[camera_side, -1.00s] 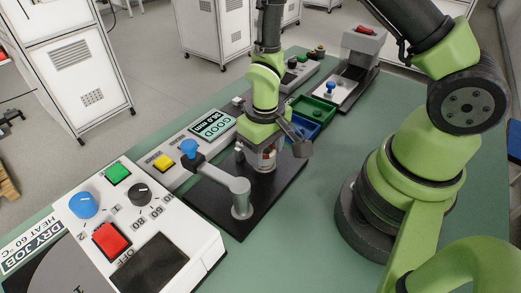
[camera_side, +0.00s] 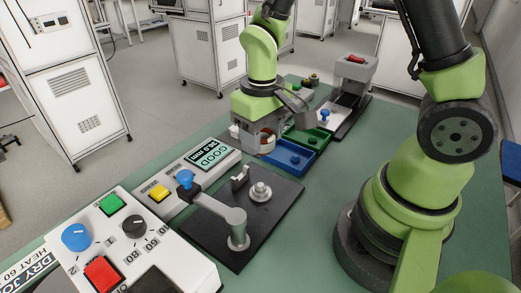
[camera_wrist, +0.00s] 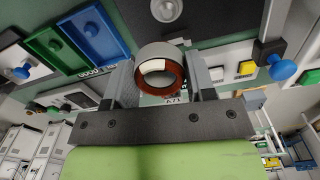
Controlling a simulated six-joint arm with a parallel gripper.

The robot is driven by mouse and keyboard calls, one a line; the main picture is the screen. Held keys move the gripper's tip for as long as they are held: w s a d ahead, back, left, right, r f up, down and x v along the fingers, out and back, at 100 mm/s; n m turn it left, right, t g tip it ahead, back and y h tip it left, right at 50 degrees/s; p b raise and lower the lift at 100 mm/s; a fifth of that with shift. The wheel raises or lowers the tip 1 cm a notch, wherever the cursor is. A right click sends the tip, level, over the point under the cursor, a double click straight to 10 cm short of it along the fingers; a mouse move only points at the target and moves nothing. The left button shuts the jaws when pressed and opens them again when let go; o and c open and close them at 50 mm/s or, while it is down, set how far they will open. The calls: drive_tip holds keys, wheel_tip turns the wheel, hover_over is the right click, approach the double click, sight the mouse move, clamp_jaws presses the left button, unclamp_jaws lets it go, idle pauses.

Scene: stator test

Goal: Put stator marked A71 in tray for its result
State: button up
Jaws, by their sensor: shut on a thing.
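My gripper (camera_side: 258,142) is shut on the stator (camera_side: 268,143), a ring with a pale shell and copper-brown inside. In the wrist view my gripper (camera_wrist: 162,85) holds the stator (camera_wrist: 166,53) between its two fingers; a mark that looks like A71 shows below the ring. The stator is off the test post (camera_side: 260,190), just left of the blue tray (camera_side: 311,158). The tester display (camera_side: 208,154) reads GOOD.
The black test plate (camera_side: 270,225) carries a lever with a blue knob (camera_side: 185,178). The white dry-job box (camera_side: 185,265) stands in front. A grey stand (camera_side: 355,72) rises behind the trays. The green table right of the trays is clear.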

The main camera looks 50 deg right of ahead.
drive_tip(key=w+d+f, duration=0.2)
drive_tip(key=d, duration=1.1)
hover_over(313, 137)
wheel_tip(313, 137, down, 2)
drive_tip(key=shift+f, duration=2.3)
drive_tip(key=shift+f, duration=0.15)
drive_tip(key=shift+f, duration=0.9)
drive_tip(key=shift+f, duration=0.15)
drive_tip(key=shift+f, duration=0.25)
